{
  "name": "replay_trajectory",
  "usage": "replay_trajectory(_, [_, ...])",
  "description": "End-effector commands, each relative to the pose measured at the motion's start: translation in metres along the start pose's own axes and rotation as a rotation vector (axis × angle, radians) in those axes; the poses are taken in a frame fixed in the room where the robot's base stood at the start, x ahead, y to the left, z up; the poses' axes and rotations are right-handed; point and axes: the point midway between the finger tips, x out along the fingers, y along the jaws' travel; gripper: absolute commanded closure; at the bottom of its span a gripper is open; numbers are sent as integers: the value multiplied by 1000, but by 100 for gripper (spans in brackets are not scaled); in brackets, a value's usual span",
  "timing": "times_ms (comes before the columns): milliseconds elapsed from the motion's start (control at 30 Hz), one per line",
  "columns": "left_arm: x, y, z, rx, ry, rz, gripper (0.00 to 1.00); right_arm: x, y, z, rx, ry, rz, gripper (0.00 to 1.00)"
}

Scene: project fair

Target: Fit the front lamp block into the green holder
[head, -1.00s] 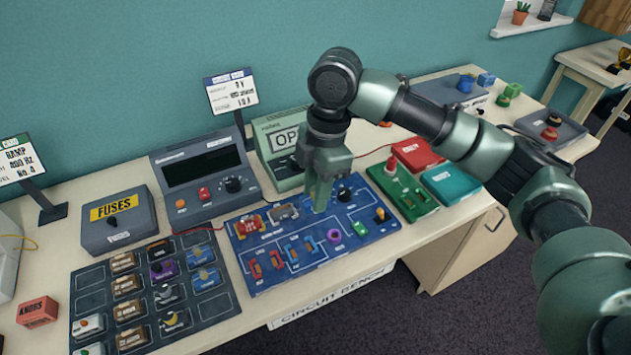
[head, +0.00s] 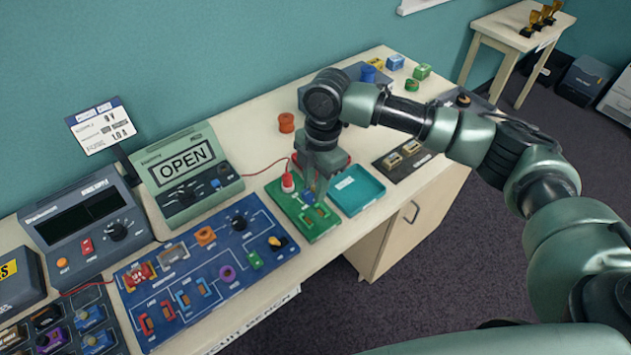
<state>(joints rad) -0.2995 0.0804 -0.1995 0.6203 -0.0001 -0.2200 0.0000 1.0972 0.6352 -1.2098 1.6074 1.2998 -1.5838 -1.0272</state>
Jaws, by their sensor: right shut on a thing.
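The green holder (head: 329,227) is a flat green board on the bench. A red-and-white bulb-like part (head: 287,182) stands at its back left, with a red wire rising from it. Small blue and yellowish patches show at the fingertips. My left gripper is out of view.
Left is the blue circuit board (head: 215,300) with several blocks, and the meter reading OPEN (head: 165,170). A black mat (head: 425,160) with two tan blocks lies further right.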

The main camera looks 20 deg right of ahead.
Motion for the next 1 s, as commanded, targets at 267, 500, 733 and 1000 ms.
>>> replay_trajectory(267, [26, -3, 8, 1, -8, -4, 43, 22, 0, 3, 0, -1, 1, 100])
replay_trajectory(500, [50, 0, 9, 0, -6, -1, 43, 42, 0, 5, 0, -1, 1, 100])
replay_trajectory(733, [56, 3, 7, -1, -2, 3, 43, 60, 0, 7, 2, 1, 0, 100])
replay_trajectory(1000, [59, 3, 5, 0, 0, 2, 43, 71, 0, 9, 1, 0, 1, 100])
